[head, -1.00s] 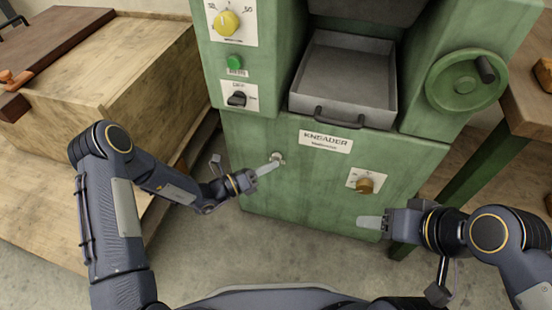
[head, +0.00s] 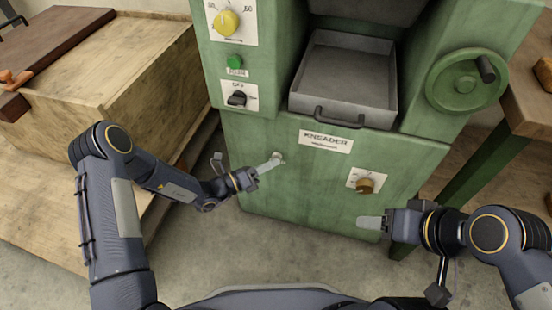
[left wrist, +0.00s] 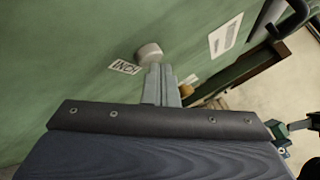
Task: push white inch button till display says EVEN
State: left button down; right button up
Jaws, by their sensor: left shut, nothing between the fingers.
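The white inch button (left wrist: 149,53) is a round knob on the green kneader's front, beside an INCH label (left wrist: 125,67) in the left wrist view. In the head view the button (head: 277,156) shows just past my left fingertips. My left gripper (head: 270,164) is shut and empty, its fingers pointing at the button. In the left wrist view its fingertips (left wrist: 156,68) are at the button's lower edge; I cannot tell whether they touch it. My right gripper (head: 370,222) is low in front of the machine, its fingers seemingly together. No display reading EVEN is visible.
The green kneader (head: 310,190) has a grey tray (head: 345,75), a yellow dial (head: 227,22), a green button (head: 235,62), an OFF switch (head: 237,98), a brown knob (head: 365,185) and a handwheel (head: 465,82). A wooden chest (head: 110,90) stands left.

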dwell(0.5)
pick_arm(q)
jog(key=shift+s+a+p, duration=0.3)
jog(key=shift+s+p, duration=0.05)
jog(key=shift+s, duration=0.45)
jog(key=shift+s+a+p, duration=0.25)
jog(key=shift+s, duration=0.55)
jog(key=shift+s+a+p, duration=0.25)
jog(key=shift+s+p, duration=0.05)
jog(key=shift+s, duration=0.45)
jog(key=shift+s+a+p, duration=0.25)
jog(key=shift+s, duration=0.55)
